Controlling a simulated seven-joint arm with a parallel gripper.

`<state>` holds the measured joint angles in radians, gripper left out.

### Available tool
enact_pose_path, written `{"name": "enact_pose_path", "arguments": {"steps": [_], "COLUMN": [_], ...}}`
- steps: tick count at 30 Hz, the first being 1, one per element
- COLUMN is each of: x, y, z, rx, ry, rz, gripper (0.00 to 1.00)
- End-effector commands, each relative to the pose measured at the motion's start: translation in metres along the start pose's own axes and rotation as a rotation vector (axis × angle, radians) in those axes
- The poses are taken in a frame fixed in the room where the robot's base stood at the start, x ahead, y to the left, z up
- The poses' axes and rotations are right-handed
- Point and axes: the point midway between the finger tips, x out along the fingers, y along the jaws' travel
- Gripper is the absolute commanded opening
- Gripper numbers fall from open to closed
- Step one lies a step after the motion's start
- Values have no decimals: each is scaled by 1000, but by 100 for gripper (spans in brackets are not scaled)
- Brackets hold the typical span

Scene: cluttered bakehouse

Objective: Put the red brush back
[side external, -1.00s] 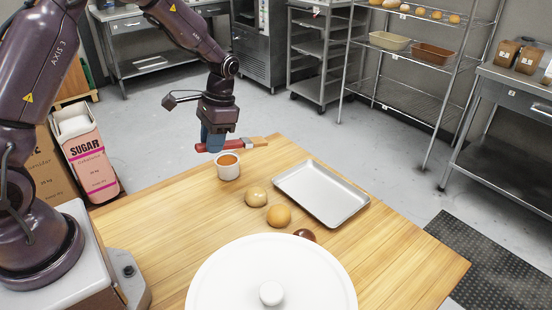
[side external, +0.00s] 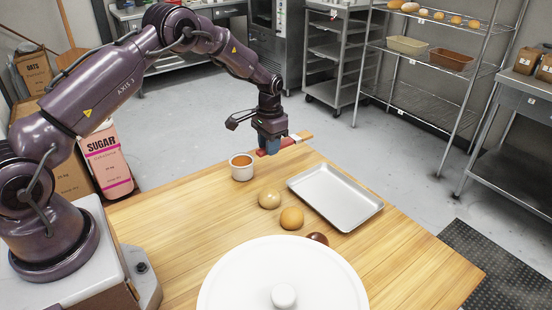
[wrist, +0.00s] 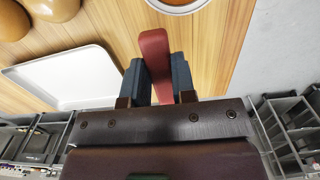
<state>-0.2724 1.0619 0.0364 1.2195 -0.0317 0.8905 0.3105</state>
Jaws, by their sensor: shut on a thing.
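My gripper (side external: 269,147) is shut on the red brush (side external: 288,142), with its blue fingers on either side of the handle. The brush lies roughly level, its pale brown end pointing right, near the table's far edge; its height above the wood is hard to judge. In the wrist view the red handle (wrist: 155,50) stands between the two fingers (wrist: 158,80), and the brush's other end is hidden. A white cup (side external: 242,174) with orange contents stands left of the gripper, apart from it. Its rim also shows at the top of the wrist view (wrist: 182,8).
An empty metal tray (side external: 335,198) lies right of the gripper. Several round buns (side external: 291,218) sit in the middle of the wooden table (side external: 410,260). A large white lid (side external: 240,285) covers the front. The table's right side is clear.

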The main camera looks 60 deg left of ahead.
Motion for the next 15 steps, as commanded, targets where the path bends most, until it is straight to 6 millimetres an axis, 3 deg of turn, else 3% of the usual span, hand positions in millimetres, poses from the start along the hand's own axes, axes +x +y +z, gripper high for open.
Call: {"name": "enact_pose_path", "arguments": {"steps": [6,11,15], "x": [24,30,49], "y": [-7,-8,-9], "z": [-21,-26,-29], "rx": [-1,-1,0], "ry": [2,2,-1], "rz": [-1,-1,0], "gripper": [8,8,8]}}
